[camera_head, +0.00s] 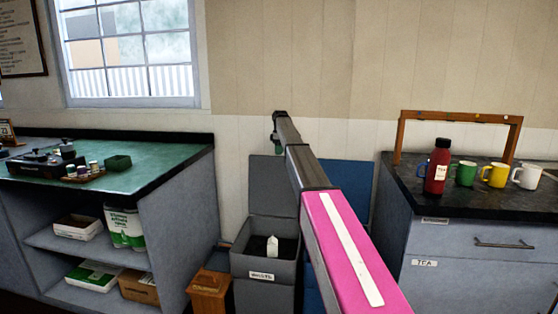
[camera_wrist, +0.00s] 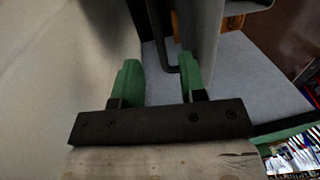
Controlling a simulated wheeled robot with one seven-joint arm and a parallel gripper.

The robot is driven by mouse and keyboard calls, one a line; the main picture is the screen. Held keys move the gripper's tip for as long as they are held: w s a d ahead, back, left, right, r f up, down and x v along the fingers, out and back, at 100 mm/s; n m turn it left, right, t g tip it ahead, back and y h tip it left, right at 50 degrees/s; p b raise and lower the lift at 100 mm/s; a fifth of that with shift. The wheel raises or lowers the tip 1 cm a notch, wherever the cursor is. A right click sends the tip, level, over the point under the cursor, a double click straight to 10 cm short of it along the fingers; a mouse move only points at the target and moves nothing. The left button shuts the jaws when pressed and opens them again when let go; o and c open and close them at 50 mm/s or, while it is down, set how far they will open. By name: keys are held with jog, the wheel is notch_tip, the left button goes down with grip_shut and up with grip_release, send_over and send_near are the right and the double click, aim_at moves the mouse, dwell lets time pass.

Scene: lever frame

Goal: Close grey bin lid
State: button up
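The grey bin (camera_head: 265,290) stands on the floor between the two counters, with a white label on its front. Its grey lid (camera_head: 266,184) is open and stands upright behind the bin's mouth. A white item (camera_head: 272,247) shows inside the bin. My gripper (camera_head: 276,128) is at the end of my outstretched arm, high above the lid in the picture; its distance from the lid is unclear. In the wrist view my gripper (camera_wrist: 160,78) has its green fingers apart, with nothing clearly held. A grey panel and a dark bent bar (camera_wrist: 162,50) show beyond them.
A blue panel (camera_head: 348,188) stands right of the bin, partly behind my arm. A wooden box (camera_head: 209,291) sits left of the bin. A green-topped counter (camera_head: 150,165) is at left; a dark counter with a red flask (camera_head: 437,168) and mugs is at right.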

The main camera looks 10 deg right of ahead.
aim_at(279, 158)
jog(key=f, duration=0.4)
jog(key=shift+s+a+f, duration=0.1)
jog(key=shift+s+f, duration=0.15)
jog(key=shift+s, duration=0.05)
